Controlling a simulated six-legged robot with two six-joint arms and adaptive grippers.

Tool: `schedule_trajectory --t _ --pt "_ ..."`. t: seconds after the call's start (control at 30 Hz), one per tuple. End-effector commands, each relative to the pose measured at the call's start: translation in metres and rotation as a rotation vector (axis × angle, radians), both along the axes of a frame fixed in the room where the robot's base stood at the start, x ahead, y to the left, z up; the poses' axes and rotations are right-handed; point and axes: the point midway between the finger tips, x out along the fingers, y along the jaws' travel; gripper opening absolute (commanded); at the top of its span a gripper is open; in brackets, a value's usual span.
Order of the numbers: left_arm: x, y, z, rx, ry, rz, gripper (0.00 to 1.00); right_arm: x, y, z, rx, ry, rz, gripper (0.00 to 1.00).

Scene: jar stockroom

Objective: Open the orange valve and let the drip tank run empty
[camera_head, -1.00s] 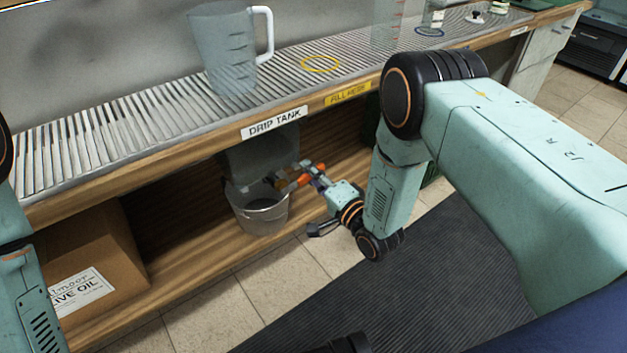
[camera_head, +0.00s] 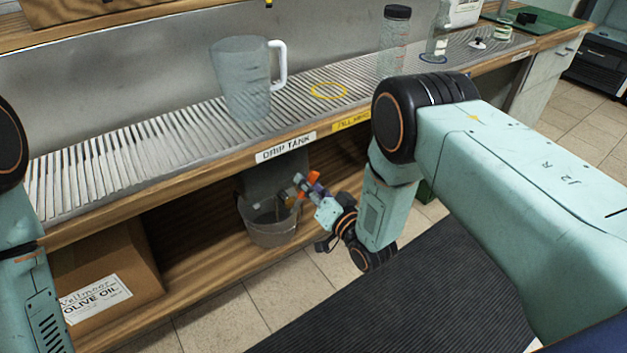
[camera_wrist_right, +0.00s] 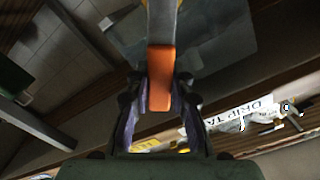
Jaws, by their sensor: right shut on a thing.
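The grey drip tank (camera_head: 262,180) hangs under the counter behind its DRIP TANK label (camera_head: 286,147). A grey bucket (camera_head: 272,232) stands below it on the lower shelf. The orange valve handle (camera_head: 314,176) shows small at the tank's front; it is large in the right wrist view (camera_wrist_right: 160,72). My right gripper (camera_head: 308,188) is at the valve, its purple-lined fingers (camera_wrist_right: 160,98) on both sides of the handle and shut on it. The tank's liquid level and any flow into the bucket cannot be made out. My left arm shows at the left edge; its gripper is out of view.
A measuring jug (camera_head: 240,85) stands on the ribbed counter (camera_head: 110,155), left of a yellow ring (camera_head: 328,91). A dark-lidded jar (camera_head: 394,45) stands farther right. An olive oil carton (camera_head: 105,270) sits on the lower shelf. A dark mat (camera_head: 400,315) covers the floor in front.

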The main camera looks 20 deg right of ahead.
Motion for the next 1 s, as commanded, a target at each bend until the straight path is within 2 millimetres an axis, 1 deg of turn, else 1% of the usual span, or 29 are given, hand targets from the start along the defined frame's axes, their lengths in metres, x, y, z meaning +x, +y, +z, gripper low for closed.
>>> schedule_trajectory --t 0.03,0.1,0.5,0.73,1.0 --pt "0.0 0.0 0.005 0.0 0.0 0.0 0.0 -0.001 0.003 0.004 -0.041 -0.013 0.0 0.0" --pt "0.0 0.0 0.009 0.0 0.0 0.0 0.0 -0.003 0.007 0.006 -0.102 -0.037 0.0 0.0" --pt "0.0 0.0 0.022 0.0 0.0 0.0 0.0 -0.012 0.027 0.012 -0.405 -0.148 0.0 0.0" --pt "0.0 0.0 0.025 0.0 0.0 0.0 0.0 -0.014 0.034 0.013 -0.51 -0.187 0.0 0.0" --pt "0.0 0.0 0.026 0.0 0.0 0.0 0.0 -0.015 0.037 0.012 -0.561 -0.207 -0.001 0.0"
